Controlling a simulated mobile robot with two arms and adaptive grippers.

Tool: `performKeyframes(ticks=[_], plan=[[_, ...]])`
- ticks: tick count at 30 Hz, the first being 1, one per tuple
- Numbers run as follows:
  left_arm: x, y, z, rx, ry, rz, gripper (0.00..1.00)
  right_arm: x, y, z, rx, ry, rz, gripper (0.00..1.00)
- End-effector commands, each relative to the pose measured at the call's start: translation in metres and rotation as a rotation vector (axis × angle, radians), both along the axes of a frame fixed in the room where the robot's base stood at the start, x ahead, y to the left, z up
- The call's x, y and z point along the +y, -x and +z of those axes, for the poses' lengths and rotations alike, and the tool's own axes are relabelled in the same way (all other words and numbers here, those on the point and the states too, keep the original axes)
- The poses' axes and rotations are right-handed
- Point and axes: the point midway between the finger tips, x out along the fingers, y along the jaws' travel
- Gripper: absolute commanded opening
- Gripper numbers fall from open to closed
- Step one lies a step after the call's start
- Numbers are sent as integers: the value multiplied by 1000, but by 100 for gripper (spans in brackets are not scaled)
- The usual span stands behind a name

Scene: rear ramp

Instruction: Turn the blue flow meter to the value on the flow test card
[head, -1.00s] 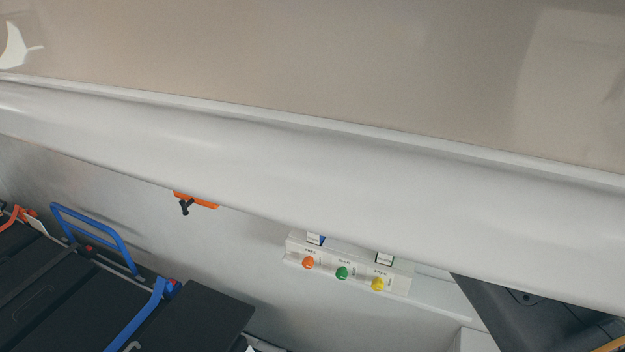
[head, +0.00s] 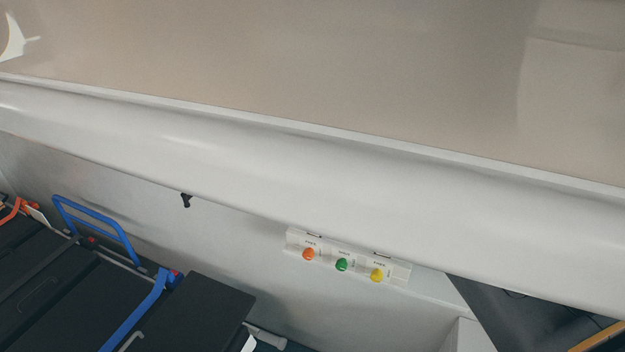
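No blue flow meter and no flow test card can be made out in the head view. A small white panel (head: 325,257) on the wall carries an orange knob (head: 309,254), a green knob (head: 342,265) and a yellow knob (head: 377,275). Its labels are too small to read, and its top lies close under the white overhang. Neither of my grippers is in view.
A long white overhang (head: 300,185) crosses the view and hides the upper wall. A black stretcher (head: 60,300) with blue rails (head: 97,228) fills the lower left. A dark seat-like shape (head: 530,315) stands at the lower right. A small black hook (head: 186,200) hangs under the overhang.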

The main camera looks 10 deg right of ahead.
Motion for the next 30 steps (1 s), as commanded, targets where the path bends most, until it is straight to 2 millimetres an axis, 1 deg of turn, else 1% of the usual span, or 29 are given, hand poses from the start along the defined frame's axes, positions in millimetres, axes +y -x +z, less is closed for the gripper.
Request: performKeyframes(ticks=[20,21,24,30], plan=[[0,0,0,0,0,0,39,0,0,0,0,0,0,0],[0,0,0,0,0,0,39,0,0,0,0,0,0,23],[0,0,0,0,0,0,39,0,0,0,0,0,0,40],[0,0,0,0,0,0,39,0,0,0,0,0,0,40]])
